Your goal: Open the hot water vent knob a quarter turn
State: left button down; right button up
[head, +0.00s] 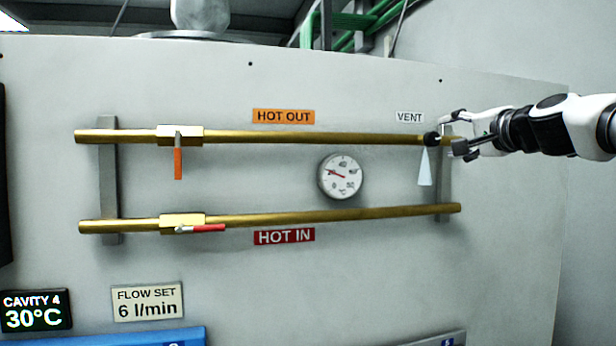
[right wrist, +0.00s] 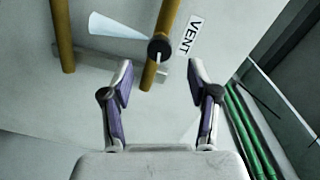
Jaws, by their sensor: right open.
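The black vent knob (head: 431,139) sits at the right end of the upper brass pipe (head: 330,137), beside the VENT label (head: 410,118). A pale cone shape (head: 425,168) points down from it; I cannot tell if it is a spray or a solid part. My right gripper (head: 455,133) is open, just right of the knob. In the right wrist view the knob (right wrist: 160,48) lies just beyond the two spread fingertips (right wrist: 160,76), roughly midway between them, with nothing held. My left gripper is not in view.
Upper orange lever (head: 178,163) hangs down; lower red lever (head: 208,228) lies along the lower brass pipe (head: 340,217). A round gauge (head: 341,177) sits between the pipes. A grey bracket (head: 444,180) stands behind the pipes near the knob.

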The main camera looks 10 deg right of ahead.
aim_at(435, 140)
jog(key=d+r+n+t+h+b, duration=0.2)
jog(key=d+n+t+h, duration=0.1)
jog(key=d+h, duration=0.2)
jog(key=a+f+n+t+y+b, duration=0.2)
jog(key=a+f+n+y+b, duration=0.35)
jog(key=n, duration=0.55)
jog(key=p+x, duration=0.5)
jog(key=x, duration=0.2)
jog(key=shift+s+d+r+p, duration=0.1)
jog(key=shift+d+r+p, duration=0.15)
jog(key=shift+r+p, duration=0.15)
jog(key=shift+w+f, duration=0.2)
jog(key=shift+w, duration=0.3)
jog(key=shift+s, duration=0.1)
jog(key=shift+c, duration=1.1)
jog(key=shift+s+r, duration=0.1)
jog(key=shift+s, duration=0.05)
grip_shut()
